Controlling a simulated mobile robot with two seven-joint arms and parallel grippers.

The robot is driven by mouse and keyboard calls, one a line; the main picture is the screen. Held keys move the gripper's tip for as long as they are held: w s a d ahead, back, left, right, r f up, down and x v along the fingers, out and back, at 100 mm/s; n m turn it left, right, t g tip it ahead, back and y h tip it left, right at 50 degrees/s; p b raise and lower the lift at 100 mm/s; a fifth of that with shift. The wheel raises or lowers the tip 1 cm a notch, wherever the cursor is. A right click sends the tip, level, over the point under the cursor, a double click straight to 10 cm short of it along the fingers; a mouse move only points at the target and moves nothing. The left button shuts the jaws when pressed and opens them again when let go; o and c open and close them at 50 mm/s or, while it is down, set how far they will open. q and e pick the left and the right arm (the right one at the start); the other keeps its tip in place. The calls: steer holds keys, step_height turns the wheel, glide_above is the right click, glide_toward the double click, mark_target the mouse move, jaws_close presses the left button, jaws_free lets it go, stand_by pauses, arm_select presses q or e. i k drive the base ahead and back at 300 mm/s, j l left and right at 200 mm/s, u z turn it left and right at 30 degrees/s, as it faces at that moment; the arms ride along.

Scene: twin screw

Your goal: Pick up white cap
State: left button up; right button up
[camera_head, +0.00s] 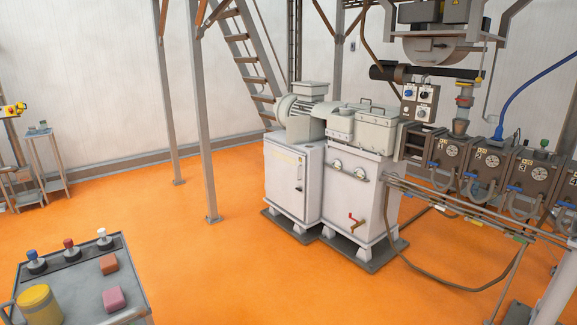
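A small white cap (101,232) tops a dark-based piece on the grey cart (135,280) at the lower left of the head view. It stands at the right end of a row, beside a red-capped piece (69,243) and a blue-capped piece (33,256). Neither of my grippers shows in this view.
The cart also holds a yellow container (40,304), an orange-brown block (109,264) and a pink block (115,299). A large machine (340,180) stands center right. Metal posts (205,150) rise behind. Open orange floor (200,260) lies between cart and machine.

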mark_target(345, 103)
steer(key=i, duration=4.9)
